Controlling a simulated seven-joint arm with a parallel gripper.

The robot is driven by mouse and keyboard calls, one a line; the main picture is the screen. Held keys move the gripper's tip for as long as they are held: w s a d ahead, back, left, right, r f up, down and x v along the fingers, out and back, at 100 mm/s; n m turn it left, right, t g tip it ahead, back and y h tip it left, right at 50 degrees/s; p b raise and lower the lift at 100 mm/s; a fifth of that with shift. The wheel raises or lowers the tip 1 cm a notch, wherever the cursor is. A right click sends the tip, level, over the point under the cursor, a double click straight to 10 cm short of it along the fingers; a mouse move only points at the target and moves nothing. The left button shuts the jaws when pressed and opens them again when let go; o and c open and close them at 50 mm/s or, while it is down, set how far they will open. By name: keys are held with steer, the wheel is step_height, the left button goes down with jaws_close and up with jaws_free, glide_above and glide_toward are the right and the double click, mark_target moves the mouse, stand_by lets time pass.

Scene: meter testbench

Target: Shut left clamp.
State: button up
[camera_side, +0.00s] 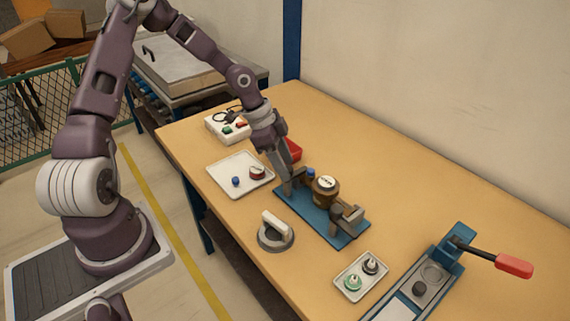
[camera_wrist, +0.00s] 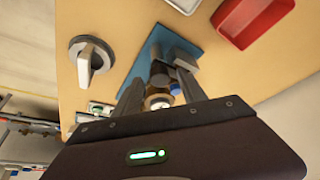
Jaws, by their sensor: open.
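The blue fixture plate (camera_side: 334,232) lies on the bench with a round brass meter (camera_side: 326,191) standing at its middle. The right clamp (camera_side: 348,216) is at the plate's near right end. The left clamp is at the other end, mostly hidden by my gripper (camera_side: 288,187), which reaches down over it from above. In the wrist view, a grey block (camera_wrist: 182,54), probably part of the left clamp, shows between or just beyond my fingers. My gripper is open; I cannot tell whether it touches the clamp. A blue cap (camera_side: 310,173) sits beside the meter.
A round base with an upright handle (camera_side: 275,232) stands close in front of the plate. A white tray (camera_side: 222,174), a red bin (camera_side: 293,149) and a small tray with two plugs (camera_side: 361,276) surround it. A red-handled lever device (camera_side: 513,266) is at right.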

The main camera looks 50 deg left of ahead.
steer(key=v, duration=0.6)
steer(key=shift+r, duration=0.2)
steer(key=shift+s, duration=0.2)
steer(key=s+d+r+n+t+y, duration=0.1)
steer(key=s+d+r+n, duration=0.3)
steer(key=s+r, duration=0.4)
steer(key=s+d+r+n+t+y, duration=0.1)
steer(key=s+d+r+n+y, duration=0.1)
steer(key=s+d+r+n, duration=0.3)
steer(key=s+d+r, duration=0.1)
steer(key=s+r, duration=0.3)
steer(key=s, duration=0.6)
steer(key=shift+s+d+r+t, duration=0.25)
steer(key=shift+s+r+t, duration=0.05)
steer(key=shift+s, duration=0.1)
steer(key=shift+w, duration=0.1)
